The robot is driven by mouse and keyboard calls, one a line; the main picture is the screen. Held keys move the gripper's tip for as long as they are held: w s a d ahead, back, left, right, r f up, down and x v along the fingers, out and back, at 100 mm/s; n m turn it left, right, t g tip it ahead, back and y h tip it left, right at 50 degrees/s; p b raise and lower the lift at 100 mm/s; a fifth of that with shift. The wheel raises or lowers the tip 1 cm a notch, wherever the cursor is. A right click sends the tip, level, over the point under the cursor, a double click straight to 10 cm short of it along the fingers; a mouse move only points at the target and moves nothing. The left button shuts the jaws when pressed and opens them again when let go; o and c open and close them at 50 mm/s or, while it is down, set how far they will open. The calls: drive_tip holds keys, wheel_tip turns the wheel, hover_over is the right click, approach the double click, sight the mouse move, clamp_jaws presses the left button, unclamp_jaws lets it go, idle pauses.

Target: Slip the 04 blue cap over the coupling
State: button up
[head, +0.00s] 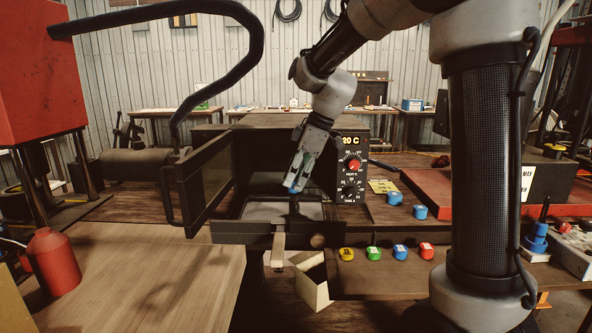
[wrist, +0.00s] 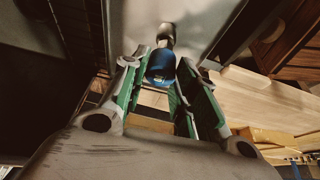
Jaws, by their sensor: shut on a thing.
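My gripper (head: 297,183) reaches down in front of the open dark box with the "20 C" panel. It is shut on a blue cap (wrist: 160,66), held between the green-lined fingertips in the wrist view. The cap also shows as a small blue patch (head: 292,190) at the fingertips in the head view. Its number cannot be read. A dark and grey rounded piece, apparently the coupling (wrist: 166,34), shows just beyond the cap in the wrist view. The cap overlaps its near end there; I cannot tell whether they touch.
The box's door (head: 205,180) stands open at the left. Two blue caps lie farther back. A pale open box (head: 312,283) and a red bottle (head: 53,262) are nearby.

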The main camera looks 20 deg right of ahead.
sight(296, 194)
drive_tip(key=shift+f, duration=1.65)
drive_tip(key=o, duration=0.8)
drive_tip(key=shift+c, duration=0.2)
drive_tip(key=v, duration=1.2)
